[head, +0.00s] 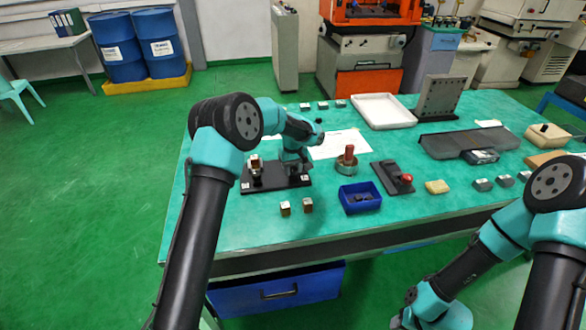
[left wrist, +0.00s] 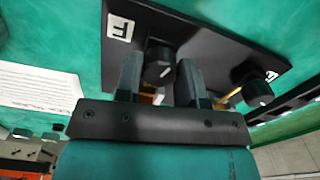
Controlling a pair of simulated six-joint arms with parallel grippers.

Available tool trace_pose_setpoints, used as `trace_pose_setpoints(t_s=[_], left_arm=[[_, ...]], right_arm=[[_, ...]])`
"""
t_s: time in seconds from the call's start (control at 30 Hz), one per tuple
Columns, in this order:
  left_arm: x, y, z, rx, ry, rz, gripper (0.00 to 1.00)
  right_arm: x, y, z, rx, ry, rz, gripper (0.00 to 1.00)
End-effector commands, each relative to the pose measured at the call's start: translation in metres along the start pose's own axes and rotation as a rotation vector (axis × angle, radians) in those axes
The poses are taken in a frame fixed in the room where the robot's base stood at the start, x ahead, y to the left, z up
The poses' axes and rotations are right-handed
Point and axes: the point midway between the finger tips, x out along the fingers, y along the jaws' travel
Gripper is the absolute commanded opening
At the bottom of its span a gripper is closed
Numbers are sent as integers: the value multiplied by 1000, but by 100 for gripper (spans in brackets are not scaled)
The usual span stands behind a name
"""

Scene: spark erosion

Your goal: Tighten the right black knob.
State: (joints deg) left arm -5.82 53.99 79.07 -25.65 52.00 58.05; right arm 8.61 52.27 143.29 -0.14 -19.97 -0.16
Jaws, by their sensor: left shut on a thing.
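A black fixture plate (head: 275,185) lies on the green table, with white labels near its ends. In the left wrist view the plate (left wrist: 215,40) carries two black knobs with white marks. My left gripper (left wrist: 160,74) is shut on the right black knob (left wrist: 159,53), one finger on each side. The other black knob (left wrist: 259,93) stands free, nearer the plate's other end. In the head view my left gripper (head: 294,169) is over the right part of the plate, and the arm partly hides the held knob. My right gripper is out of view.
Two small metal-and-brown blocks (head: 285,208) stand in front of the plate. To the right are a blue bin (head: 360,205), a round holder with a brown-red part (head: 347,165) and a dark plate with a red knob (head: 393,178). White paper (head: 340,144) lies behind.

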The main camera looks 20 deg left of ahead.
Motion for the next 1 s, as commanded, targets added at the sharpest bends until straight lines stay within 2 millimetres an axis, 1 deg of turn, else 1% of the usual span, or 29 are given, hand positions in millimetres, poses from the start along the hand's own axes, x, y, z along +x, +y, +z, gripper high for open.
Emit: trace_pose_setpoints(t_s=[1.0], left_arm=[[-1, 0, -1, 962, 2, 0, 12]], right_arm=[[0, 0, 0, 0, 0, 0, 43]])
